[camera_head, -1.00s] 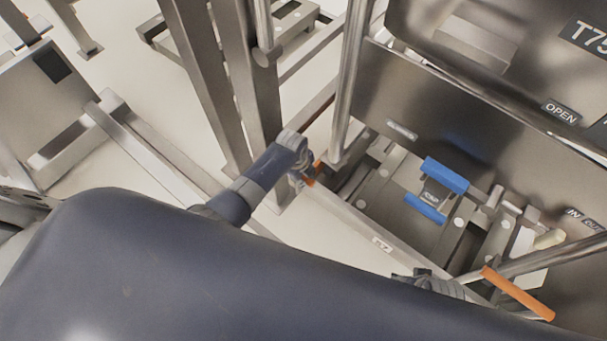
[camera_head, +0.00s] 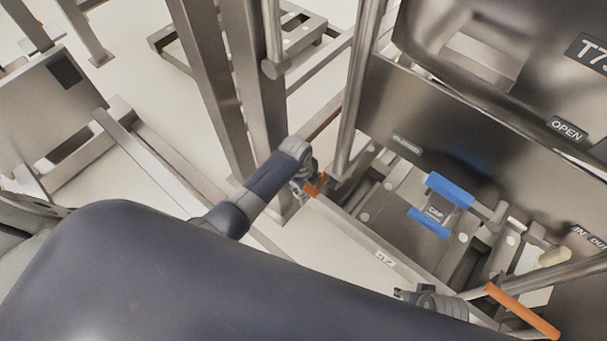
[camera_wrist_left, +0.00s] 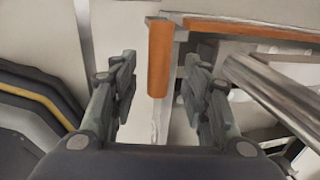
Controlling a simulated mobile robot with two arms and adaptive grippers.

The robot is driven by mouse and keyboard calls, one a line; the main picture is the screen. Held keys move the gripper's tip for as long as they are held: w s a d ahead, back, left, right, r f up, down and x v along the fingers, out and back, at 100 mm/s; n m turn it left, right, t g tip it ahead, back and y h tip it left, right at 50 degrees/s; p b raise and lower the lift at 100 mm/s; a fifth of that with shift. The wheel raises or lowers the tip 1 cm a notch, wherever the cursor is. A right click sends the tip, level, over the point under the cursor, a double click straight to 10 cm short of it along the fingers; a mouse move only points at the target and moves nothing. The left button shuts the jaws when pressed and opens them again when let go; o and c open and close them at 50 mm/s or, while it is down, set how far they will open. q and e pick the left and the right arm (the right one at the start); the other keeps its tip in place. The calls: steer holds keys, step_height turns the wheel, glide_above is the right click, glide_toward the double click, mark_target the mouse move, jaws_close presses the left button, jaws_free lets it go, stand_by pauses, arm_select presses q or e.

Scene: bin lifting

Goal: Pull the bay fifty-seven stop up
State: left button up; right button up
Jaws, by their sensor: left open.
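An orange handle (camera_head: 316,186) shows at my left gripper (camera_head: 307,190) in the head view, at the end of a metal rail. In the left wrist view the orange bar (camera_wrist_left: 160,58) points down between the open fingers of my left gripper (camera_wrist_left: 161,75), with a gap on each side. I cannot tell how deep it sits between them. Which part is the bay fifty-seven stop I cannot read for certain. My right gripper (camera_head: 432,301) shows partly past my dark body at the lower right; its fingers are mostly hidden.
A second orange bar (camera_head: 523,311) lies at the lower right. A blue-handled latch (camera_head: 449,189) sits on the metal frame. A large steel bin (camera_head: 500,60) with T7 lettering fills the upper right. Steel posts (camera_head: 263,100) stand just behind my left gripper. A metal tube (camera_wrist_left: 275,95) runs close right of its fingers.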

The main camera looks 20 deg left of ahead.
arm_select(q)
step_height(320, 180, up, 10)
steer(key=s, duration=0.2)
steer(key=shift+a, duration=0.35)
steer(key=shift+f, duration=0.15)
stand_by(0.5)
